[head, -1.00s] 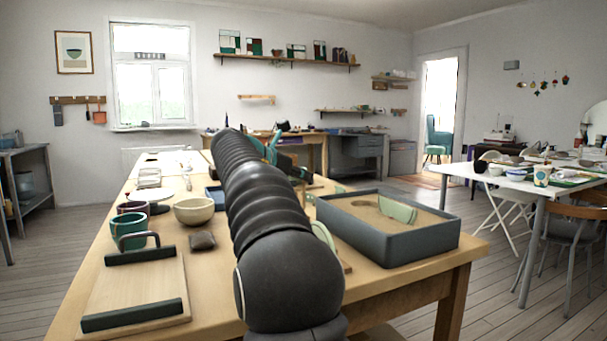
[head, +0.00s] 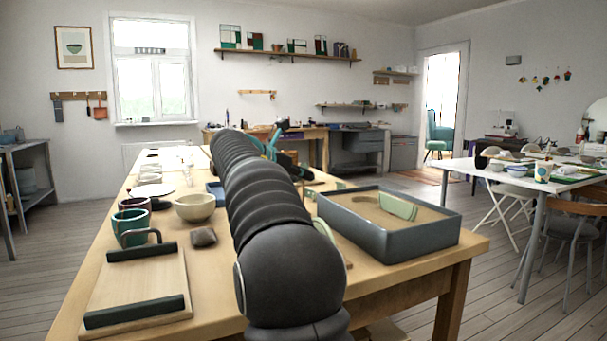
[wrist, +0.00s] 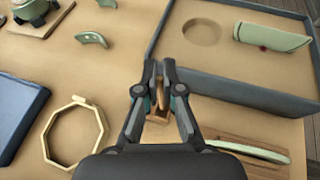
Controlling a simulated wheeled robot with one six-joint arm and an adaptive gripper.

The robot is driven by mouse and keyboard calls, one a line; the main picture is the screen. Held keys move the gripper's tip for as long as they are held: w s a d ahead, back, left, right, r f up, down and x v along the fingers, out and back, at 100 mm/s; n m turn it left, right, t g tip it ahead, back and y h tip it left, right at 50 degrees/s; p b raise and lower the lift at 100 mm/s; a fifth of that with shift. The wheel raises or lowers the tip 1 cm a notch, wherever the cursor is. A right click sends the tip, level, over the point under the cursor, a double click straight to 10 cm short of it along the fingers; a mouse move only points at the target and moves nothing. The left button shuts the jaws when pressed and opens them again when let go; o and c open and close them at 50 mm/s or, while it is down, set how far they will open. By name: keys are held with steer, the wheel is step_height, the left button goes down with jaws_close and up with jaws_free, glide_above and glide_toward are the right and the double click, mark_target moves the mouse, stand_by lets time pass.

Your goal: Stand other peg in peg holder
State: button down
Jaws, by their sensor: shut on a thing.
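In the wrist view my gripper (wrist: 160,68) is closed on a small brown wooden piece (wrist: 161,97), which looks like the peg. The fingers hide much of it. It is over the bare wooden table, close to the near left corner of a grey sand tray (wrist: 250,90). A wooden slotted block (wrist: 232,142) with a pale green curved piece (wrist: 250,151) lies at the lower right; I cannot tell if this block is the peg holder. In the head view my own arm hides the work area.
The sand tray shows in the head view (head: 420,243), with a green shard (wrist: 272,38) in it. An octagonal wooden ring (wrist: 75,130), a blue tray (wrist: 20,115) and a loose green shard (wrist: 92,38) lie left.

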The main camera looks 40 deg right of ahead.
steer(key=shift+f+p, duration=0.35)
steer(key=shift+p, duration=0.3)
stand_by(0.9)
steer(key=shift+f+b, duration=0.65)
steer(key=shift+f, duration=1.55)
stand_by(2.1)
steer(key=c, duration=0.8)
jaws_free()
steer(key=shift+o, duration=0.2)
steer(key=shift+r, duration=0.1)
steer(key=shift+r+p, duration=2.05)
steer(key=shift+p, duration=0.35)
steer(key=shift+r, duration=0.9)
